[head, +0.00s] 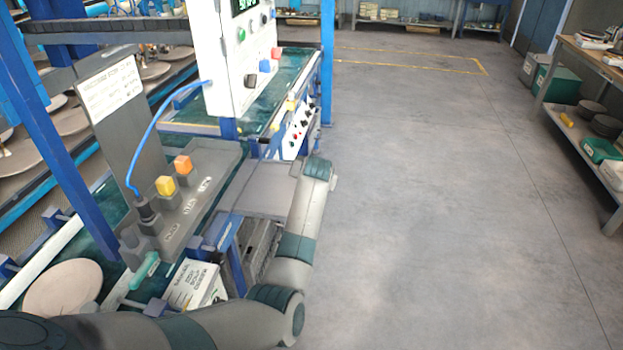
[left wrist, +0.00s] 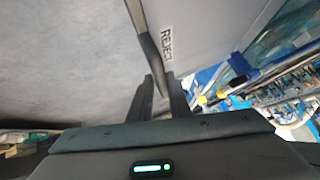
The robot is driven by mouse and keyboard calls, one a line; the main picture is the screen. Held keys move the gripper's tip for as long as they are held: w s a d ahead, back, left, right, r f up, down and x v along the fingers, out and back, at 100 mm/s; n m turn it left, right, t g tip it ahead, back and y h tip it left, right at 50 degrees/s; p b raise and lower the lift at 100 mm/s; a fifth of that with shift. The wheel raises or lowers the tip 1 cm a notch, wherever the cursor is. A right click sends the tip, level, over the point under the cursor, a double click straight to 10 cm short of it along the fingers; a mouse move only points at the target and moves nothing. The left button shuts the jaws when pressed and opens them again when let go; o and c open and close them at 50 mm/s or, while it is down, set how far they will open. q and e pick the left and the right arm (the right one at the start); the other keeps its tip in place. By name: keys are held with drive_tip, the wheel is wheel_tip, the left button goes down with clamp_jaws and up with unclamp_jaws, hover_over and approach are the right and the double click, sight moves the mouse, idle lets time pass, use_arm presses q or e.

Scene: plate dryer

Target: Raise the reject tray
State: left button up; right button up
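The reject tray (head: 262,190) is a flat grey panel on the near side of the dryer, beside my left wrist in the head view. The left wrist view shows its grey face (left wrist: 205,28) with a REJECT label and a dark rim running down between my fingers. My left gripper (left wrist: 160,80) has its fingers close together, one on each side of that rim, and appears shut on it. In the head view my left forearm reaches up the middle, and its fingers are hidden behind the wrist. My right gripper is not in view.
A grey control box with orange (head: 183,164) and yellow (head: 165,186) buttons and a blue cable stands left of the tray. A white panel (head: 240,55) rises behind it. A round plate (head: 63,288) lies lower left. Floor (head: 430,190) to the right is clear up to a shelf (head: 590,150).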

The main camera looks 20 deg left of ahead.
use_arm(q)
drive_tip(key=shift+o, duration=1.3)
drive_tip(key=shift+s+a+r, duration=0.1)
drive_tip(key=shift+a+r, duration=0.2)
drive_tip(key=shift+a, duration=0.3)
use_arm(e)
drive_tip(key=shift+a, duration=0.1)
use_arm(q)
drive_tip(key=shift+d+f, duration=0.15)
drive_tip(key=shift+d, duration=0.1)
drive_tip(key=shift+d, duration=0.1)
